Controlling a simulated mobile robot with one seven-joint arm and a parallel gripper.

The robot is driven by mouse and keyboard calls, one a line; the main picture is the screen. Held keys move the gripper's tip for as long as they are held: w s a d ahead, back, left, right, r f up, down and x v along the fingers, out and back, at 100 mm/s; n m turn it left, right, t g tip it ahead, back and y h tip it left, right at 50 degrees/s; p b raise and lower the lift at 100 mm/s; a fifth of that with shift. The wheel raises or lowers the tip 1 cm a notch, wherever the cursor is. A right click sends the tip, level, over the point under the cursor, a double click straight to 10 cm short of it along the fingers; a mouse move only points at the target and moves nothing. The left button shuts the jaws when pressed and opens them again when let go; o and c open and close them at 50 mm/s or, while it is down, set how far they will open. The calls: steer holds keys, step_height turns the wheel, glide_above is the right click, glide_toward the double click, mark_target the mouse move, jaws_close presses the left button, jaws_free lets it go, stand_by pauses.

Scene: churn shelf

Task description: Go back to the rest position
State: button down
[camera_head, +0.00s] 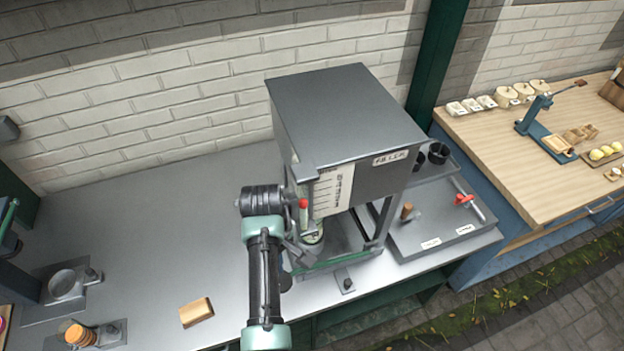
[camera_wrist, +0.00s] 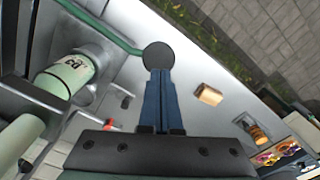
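My gripper (camera_wrist: 159,78) shows in the wrist view as two blue fingers lying together, with no gap seen between them. Their tips meet a round black knob (camera_wrist: 158,55) in the picture; whether they touch it I cannot tell. A green bar (camera_wrist: 100,27) runs to the knob. In the head view my arm reaches up in front of the grey machine (camera_head: 345,110), and the wrist mostly hides the fingers. The black knob shows there (camera_head: 285,282) beside my arm. A labelled pale green cylinder (camera_wrist: 68,75) stands left of the fingers in the wrist view.
A wooden block (camera_head: 196,312) lies on the grey counter (camera_head: 140,250), left of my arm. A small stand with orange discs (camera_head: 80,335) is at lower left. A tray (camera_head: 440,232) with a red-handled tool adjoins the machine at right. The left counter is largely clear.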

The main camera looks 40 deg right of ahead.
steer(key=shift+r+p, duration=0.4)
steer(key=shift+r, duration=0.35)
steer(key=shift+f, duration=0.1)
